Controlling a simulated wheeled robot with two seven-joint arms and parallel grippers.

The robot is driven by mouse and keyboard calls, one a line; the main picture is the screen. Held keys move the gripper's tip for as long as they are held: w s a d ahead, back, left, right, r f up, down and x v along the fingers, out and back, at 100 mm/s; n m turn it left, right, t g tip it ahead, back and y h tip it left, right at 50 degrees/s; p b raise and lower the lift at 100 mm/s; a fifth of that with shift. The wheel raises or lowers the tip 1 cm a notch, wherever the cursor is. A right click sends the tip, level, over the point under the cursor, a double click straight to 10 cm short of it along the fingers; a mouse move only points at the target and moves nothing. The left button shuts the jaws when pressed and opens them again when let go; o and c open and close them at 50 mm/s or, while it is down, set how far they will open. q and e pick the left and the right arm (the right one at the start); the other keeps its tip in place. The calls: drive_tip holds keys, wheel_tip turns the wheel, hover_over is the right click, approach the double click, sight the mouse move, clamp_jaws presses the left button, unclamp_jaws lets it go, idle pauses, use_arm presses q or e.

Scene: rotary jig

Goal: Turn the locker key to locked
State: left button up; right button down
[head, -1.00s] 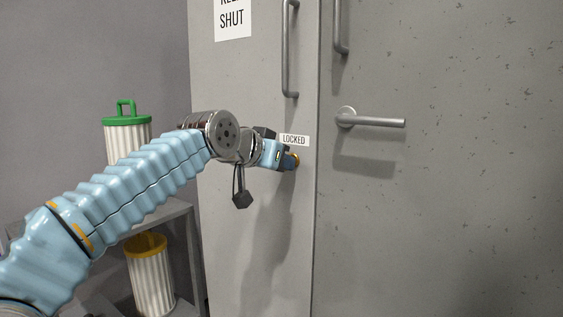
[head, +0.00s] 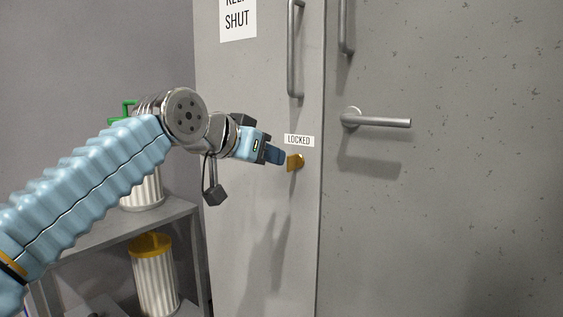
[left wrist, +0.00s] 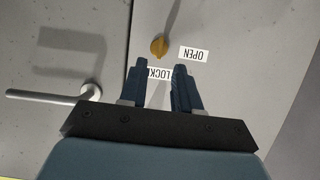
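The brass-coloured key (head: 295,161) sits in the grey locker door, just below the LOCKED label (head: 299,140). In the left wrist view the key (left wrist: 158,46) lies beyond my fingertips, its broad bow looking roughly in line with the LOCKED label (left wrist: 160,73), which a finger partly covers. The OPEN label (left wrist: 193,54) is to the key's right there; in the head view it is hidden. My left gripper (head: 282,157) is just left of the key and apart from it. In the left wrist view the gripper (left wrist: 160,66) has its fingers spread with nothing between them. My right gripper is out of view.
A lever handle (head: 380,121) sticks out right of the key, and a vertical bar handle (head: 294,50) is above it. A shelf (head: 105,232) at the left holds a ribbed bin with a green handle; a yellow-topped bin (head: 153,275) stands below.

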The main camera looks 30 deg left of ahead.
use_arm(q)
drive_tip(key=v, duration=0.6)
drive_tip(key=shift+s, duration=0.1)
idle(0.3)
